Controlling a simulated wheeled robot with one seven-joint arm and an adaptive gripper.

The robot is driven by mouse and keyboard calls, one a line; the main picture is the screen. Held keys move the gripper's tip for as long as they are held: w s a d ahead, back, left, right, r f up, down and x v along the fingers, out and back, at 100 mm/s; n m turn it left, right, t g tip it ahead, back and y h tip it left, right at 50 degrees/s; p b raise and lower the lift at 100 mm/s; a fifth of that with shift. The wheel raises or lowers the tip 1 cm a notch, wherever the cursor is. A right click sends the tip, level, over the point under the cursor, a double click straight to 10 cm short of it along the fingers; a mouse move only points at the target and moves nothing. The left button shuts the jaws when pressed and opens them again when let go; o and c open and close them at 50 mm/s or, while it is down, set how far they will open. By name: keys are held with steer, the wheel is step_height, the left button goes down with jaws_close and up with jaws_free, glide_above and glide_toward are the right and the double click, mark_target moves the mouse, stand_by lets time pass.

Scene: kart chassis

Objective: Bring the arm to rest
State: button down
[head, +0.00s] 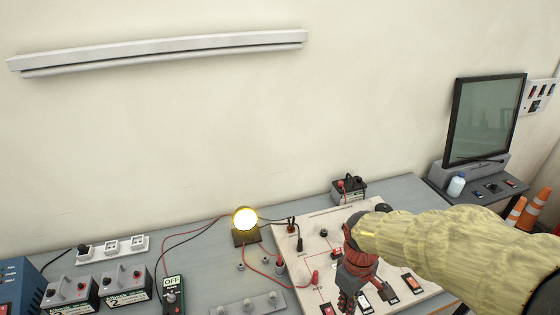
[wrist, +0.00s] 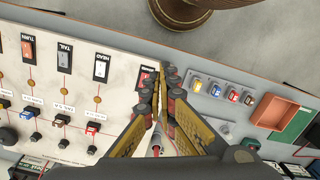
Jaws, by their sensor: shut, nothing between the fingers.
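My gripper (head: 347,298) is dark and red, at the end of my arm in its pale yellow sleeve, which reaches in from the right in the head view. It is over the front part of the white switch panel (head: 312,255), hiding some of it. In the wrist view the two fingers of my gripper (wrist: 160,82) meet at their tips, with nothing held between them. The fingertips are near the panel's edge, beside the HEAD switch (wrist: 101,68). The gap between fingers and panel cannot be judged.
A lit lamp (head: 245,218) stands on the grey bench left of the panel, with red and black wires nearby. Meters, including one reading OFF (head: 172,290), stand at lower left. A dark monitor (head: 484,118) stands at right. Coloured fuses (wrist: 215,90) and an orange tray (wrist: 272,111) lie beside the panel.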

steer(key=s+d+r+m+t+b, duration=0.1)
steer(key=s+r+m+t+b, duration=0.5)
steer(key=r, duration=0.4)
steer(key=s+m+b, duration=0.1)
steer(key=s, duration=0.1)
steer(key=shift+s+d+t+b, duration=0.25)
steer(key=shift+s+t+b, duration=0.05)
steer(key=shift+s+b, duration=0.05)
